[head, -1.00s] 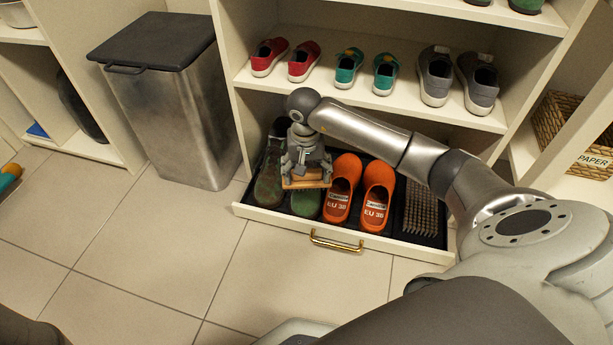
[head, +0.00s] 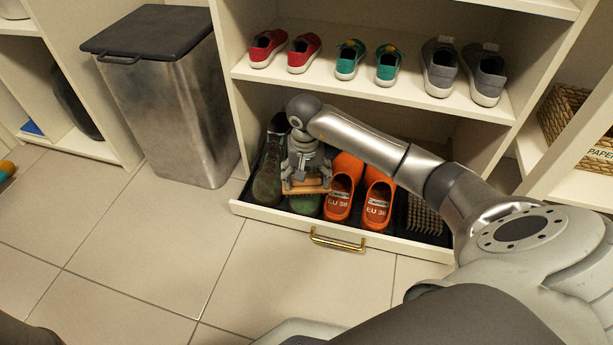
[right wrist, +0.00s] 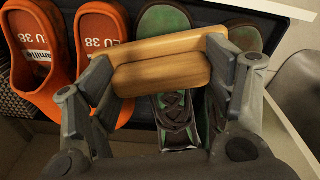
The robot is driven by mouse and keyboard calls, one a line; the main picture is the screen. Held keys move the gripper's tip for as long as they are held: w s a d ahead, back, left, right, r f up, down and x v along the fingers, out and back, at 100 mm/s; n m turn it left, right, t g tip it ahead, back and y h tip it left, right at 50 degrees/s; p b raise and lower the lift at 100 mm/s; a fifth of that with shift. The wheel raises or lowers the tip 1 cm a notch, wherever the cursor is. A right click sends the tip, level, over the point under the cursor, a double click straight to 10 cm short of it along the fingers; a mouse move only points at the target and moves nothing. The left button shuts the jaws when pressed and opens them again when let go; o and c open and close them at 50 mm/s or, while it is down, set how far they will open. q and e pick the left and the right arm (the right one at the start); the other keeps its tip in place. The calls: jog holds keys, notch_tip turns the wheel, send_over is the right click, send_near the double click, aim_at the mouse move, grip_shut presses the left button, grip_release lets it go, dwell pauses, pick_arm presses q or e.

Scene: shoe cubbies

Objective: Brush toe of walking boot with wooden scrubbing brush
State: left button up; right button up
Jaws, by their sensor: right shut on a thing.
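A pair of dark green walking boots stands in the pulled-out drawer. The left boot (head: 267,186) is clear in the head view; the other boot's toe (head: 306,204) shows just below the brush. In the right wrist view the toes point up, one above the brush (right wrist: 165,20) and one to its right (right wrist: 243,36). My right gripper (head: 306,182) is shut on the wooden scrubbing brush (right wrist: 163,62), held over the right-hand boot. The brush hides the middle of that boot; whether bristles touch it I cannot tell. My left gripper is not in view.
Orange clogs (head: 340,197) stand close right of the boots, then a spiky grey mat or rack (head: 424,215). The drawer (head: 280,217) has a brass handle (head: 338,241). The shelf above holds several shoes (head: 352,60). A metal bin (head: 175,110) stands left. Floor in front is clear.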

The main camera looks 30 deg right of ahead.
jog(key=shift+f+b, duration=0.4)
jog(key=shift+f, duration=0.15)
jog(key=shift+d, duration=0.1)
dwell(0.3)
